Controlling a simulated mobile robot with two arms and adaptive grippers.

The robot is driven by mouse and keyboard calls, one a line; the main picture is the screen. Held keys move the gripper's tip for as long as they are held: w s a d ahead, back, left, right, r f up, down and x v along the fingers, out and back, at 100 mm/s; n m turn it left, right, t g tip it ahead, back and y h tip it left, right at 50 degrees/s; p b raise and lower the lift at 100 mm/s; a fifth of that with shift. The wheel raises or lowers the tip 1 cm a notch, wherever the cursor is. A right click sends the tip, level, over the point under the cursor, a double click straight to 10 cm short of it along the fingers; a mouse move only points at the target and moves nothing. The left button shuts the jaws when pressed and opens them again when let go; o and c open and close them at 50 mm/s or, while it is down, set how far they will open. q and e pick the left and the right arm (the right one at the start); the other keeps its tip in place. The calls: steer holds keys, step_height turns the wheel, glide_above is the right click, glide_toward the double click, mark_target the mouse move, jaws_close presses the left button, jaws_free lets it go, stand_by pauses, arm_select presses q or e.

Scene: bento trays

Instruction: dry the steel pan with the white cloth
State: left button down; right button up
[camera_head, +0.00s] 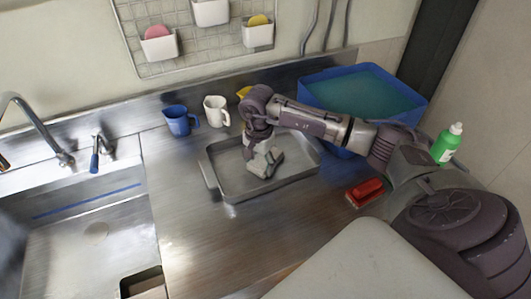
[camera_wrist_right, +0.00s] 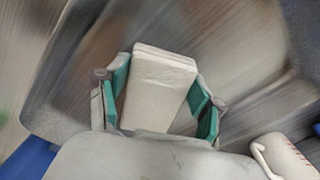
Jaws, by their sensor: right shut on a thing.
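The steel pan (camera_head: 232,196) is a shallow rectangular tray lying flat on the steel counter, right of the sink. My right gripper (camera_head: 259,146) reaches over it from the right and points down into it. The gripper is shut on the white cloth (camera_head: 267,164), a folded pale block. In the right wrist view the cloth (camera_wrist_right: 160,80) sits between the green finger pads. The cloth is low over the pan's floor; I cannot tell whether it touches. My arm hides part of the pan's far side. My left gripper is not in view.
A blue basin (camera_head: 332,74) of water stands behind my arm. A blue jug (camera_head: 179,121) and a white jug (camera_head: 216,111) stand behind the pan. A red brush (camera_head: 366,190) and a green bottle (camera_head: 446,143) are at right. The front counter is clear.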

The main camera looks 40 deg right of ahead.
mark_target(246, 173)
steer(key=shift+w+a+b, duration=0.15)
steer(key=shift+w+a, duration=0.1)
steer(key=shift+a, duration=0.8)
steer(key=shift+w+a+b, duration=0.15)
steer(key=shift+w+a, duration=0.05)
steer(key=shift+a, duration=0.85)
steer(key=shift+w+d+b, duration=0.1)
steer(key=shift+w+b, duration=0.2)
steer(key=shift+b, duration=0.05)
steer(key=shift+s+d+b, duration=0.25)
steer(key=shift+d+b, duration=0.1)
steer(key=shift+d, duration=0.75)
steer(key=shift+s+d+b, duration=0.25)
steer(key=shift+d+b, duration=0.05)
steer(key=shift+d, duration=0.8)
steer(key=shift+s+d+b, duration=0.25)
steer(key=shift+d+b, duration=0.1)
steer(key=shift+d, duration=0.75)
steer(key=shift+f, duration=0.1)
steer(key=shift+w+a, duration=0.1)
steer(key=shift+a, duration=0.6)
steer(key=shift+w+a+b, duration=0.15)
steer(key=shift+w+a, duration=0.1)
steer(key=shift+a, duration=0.6)
steer(key=shift+w+a+b, duration=0.1)
steer(key=shift+w+a, duration=0.1)
steer(key=shift+a, duration=0.7)
steer(key=shift+w+a+b, duration=0.15)
steer(key=shift+w+a, duration=0.1)
steer(key=shift+a, duration=0.6)
